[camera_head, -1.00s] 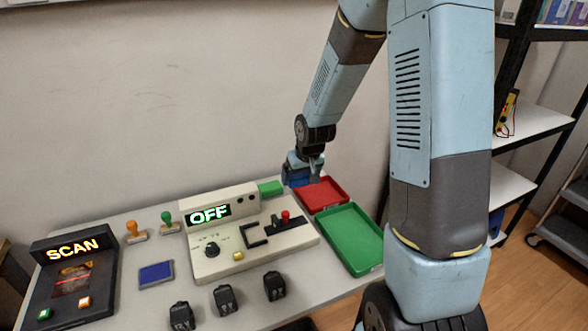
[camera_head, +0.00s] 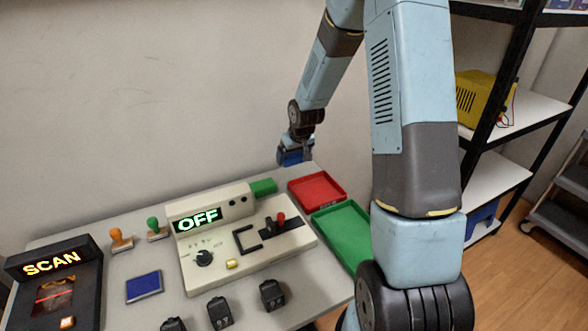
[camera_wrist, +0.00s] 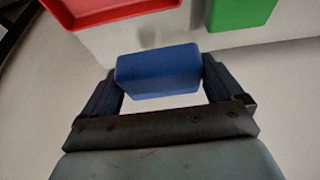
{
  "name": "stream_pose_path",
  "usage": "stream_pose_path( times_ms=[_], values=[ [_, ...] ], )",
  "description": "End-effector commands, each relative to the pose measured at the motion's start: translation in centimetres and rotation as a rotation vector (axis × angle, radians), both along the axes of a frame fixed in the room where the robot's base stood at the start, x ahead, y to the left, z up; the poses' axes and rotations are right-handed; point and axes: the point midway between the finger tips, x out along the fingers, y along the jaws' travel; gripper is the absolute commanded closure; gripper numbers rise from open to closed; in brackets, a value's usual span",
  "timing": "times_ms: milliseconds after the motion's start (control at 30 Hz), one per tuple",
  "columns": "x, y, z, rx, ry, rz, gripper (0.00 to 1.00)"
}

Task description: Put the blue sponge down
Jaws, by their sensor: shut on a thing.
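The blue sponge (camera_wrist: 158,72) is a blue block held between the two fingers of my gripper (camera_wrist: 160,85) in the wrist view. In the head view my gripper (camera_head: 295,155) is shut on the blue sponge (camera_head: 291,157). It is at the back edge of the table, near the wall, behind the red tray (camera_head: 318,190). The sponge looks raised above the table top.
The grey table (camera_head: 115,285) carries a console reading OFF (camera_head: 240,240), a scanner reading SCAN (camera_head: 55,265), two stamps, a blue pad (camera_head: 144,287) and several black plugs. The green tray (camera_head: 345,235) lies in front of the red tray. A shelf (camera_head: 500,150) stands at the right.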

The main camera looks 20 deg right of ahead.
Motion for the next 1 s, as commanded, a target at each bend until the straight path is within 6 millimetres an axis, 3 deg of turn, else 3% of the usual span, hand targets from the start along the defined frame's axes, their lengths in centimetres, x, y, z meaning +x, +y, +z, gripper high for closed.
stream_pose_path(
  times_ms=[100,333,567,833,1000],
  values=[
    [1.2,-0.6,-2.0,0.001,0.004,0.000,0.35],
    [3.0,-1.5,-4.4,0.001,0.003,-0.001,0.35],
    [3.7,-1.8,-5.2,0.000,0.002,-0.001,0.35],
    [3.8,-1.8,-8.3,0.000,0.003,0.000,0.35],
    [3.8,-1.9,-8.4,0.001,0.002,0.000,0.35]
  ],
)
